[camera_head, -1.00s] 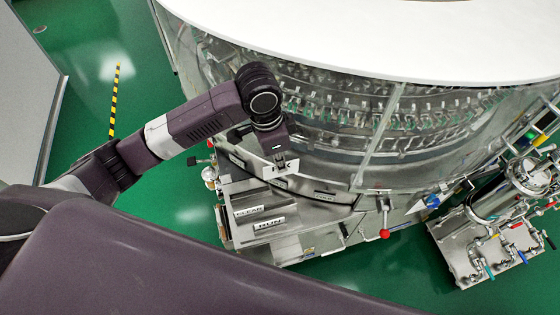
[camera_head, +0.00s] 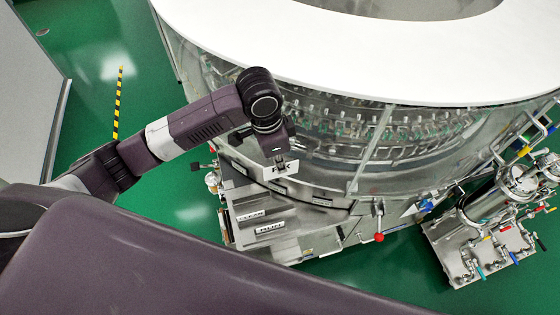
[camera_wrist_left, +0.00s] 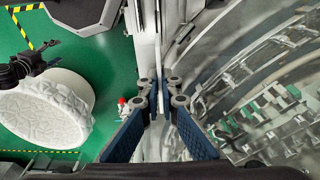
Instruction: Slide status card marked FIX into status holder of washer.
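The white FIX card (camera_head: 286,168) is in my left gripper (camera_head: 280,158), held in front of the washer's (camera_head: 340,165) lower glass wall, above its metal front ledge. Its lettering is partly covered by the gripper. In the left wrist view the two blue finger pads (camera_wrist_left: 160,98) close toward a thin pale edge, which looks like the card (camera_wrist_left: 159,88) seen edge-on. Small dark labelled plates (camera_head: 322,202) sit along the washer's rim below the card. I cannot tell which part is the status holder. My right gripper is not in view.
The CLEAN card (camera_head: 251,216) and RUN card (camera_head: 270,227) lie on the metal ledge below the gripper. A red-knobbed lever (camera_head: 379,238) sticks out at right. A pipe and valve unit (camera_head: 490,225) stands farther right. Green floor lies open in front.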

